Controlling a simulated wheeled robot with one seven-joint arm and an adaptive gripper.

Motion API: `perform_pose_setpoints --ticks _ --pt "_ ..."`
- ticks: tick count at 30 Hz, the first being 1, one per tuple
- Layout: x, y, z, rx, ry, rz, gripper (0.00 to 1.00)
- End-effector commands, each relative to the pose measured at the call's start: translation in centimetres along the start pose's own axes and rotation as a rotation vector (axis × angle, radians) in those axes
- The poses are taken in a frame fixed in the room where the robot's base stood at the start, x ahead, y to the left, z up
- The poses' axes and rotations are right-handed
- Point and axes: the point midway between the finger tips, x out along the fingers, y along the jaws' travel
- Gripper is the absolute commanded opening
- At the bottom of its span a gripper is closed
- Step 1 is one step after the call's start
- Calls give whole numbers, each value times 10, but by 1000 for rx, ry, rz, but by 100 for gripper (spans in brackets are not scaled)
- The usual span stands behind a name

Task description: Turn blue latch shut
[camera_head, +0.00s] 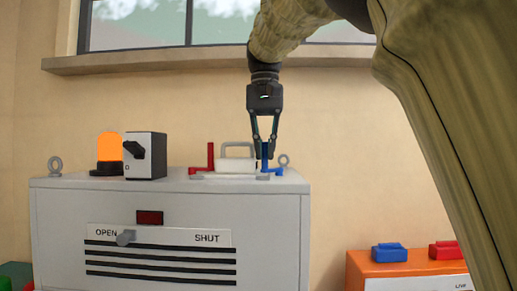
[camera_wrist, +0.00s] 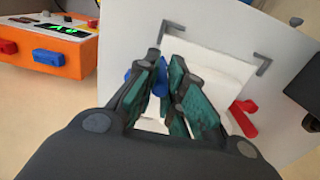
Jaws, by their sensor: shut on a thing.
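The blue latch (camera_head: 271,170) is on top of the grey cabinet (camera_head: 60,225), at the right side of a white block with a grey handle (camera_head: 237,166). Its upright part rises between my fingers. My gripper (camera_head: 265,156) points down and is shut on this upright part.
An orange lamp (camera_head: 109,147) and a black-and-white switch box (camera_head: 146,156) stand at the cabinet top's left. A lifting ring (camera_head: 284,160) is close to the right of my gripper. An orange box (camera_head: 360,265) with blue and red parts stands lower right.

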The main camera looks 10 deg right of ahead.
Motion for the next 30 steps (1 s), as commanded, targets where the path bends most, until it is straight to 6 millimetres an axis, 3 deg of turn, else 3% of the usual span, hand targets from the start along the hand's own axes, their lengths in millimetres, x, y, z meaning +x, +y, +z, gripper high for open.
perform_pose_setpoints --ticks 8,9,12,23,30 --pt "-2 0 0 0 4 -1 0" --pt "-2 0 0 0 4 -1 16" --pt "-2 0 0 0 3 -1 34" --pt "0 0 0 -5 0 0 36" --pt "1 4 3 -101 -1 0 36"
